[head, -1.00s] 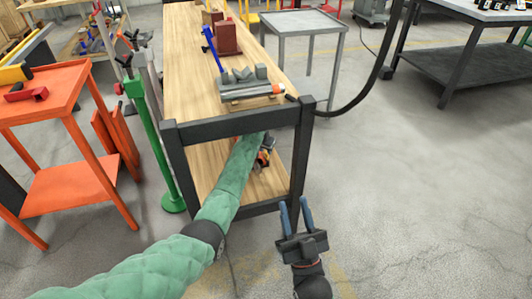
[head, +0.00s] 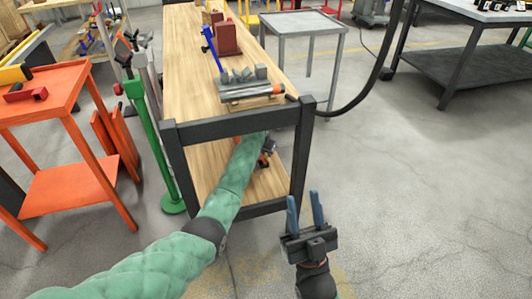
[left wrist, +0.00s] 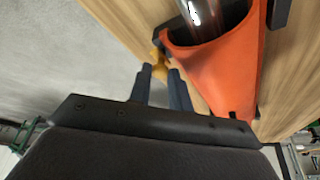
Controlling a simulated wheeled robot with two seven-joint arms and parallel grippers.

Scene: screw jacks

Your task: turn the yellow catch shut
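The yellow catch (left wrist: 158,65) shows in the left wrist view, beside the orange housing (left wrist: 215,62), at the tips of my left gripper (left wrist: 160,75). Its two dark fingers stand slightly apart, with part of the catch between the tips. I cannot tell whether they press on it. My right gripper (head: 304,205) is open and empty over the floor, right of the bench's front leg.
The wooden bench (head: 188,85) has a dark frame and carries a grey vise-like tool (head: 250,90) near its front edge. An orange cart (head: 68,190) and a green stand (head: 150,150) are on the left. A grey table (head: 305,22) stands behind.

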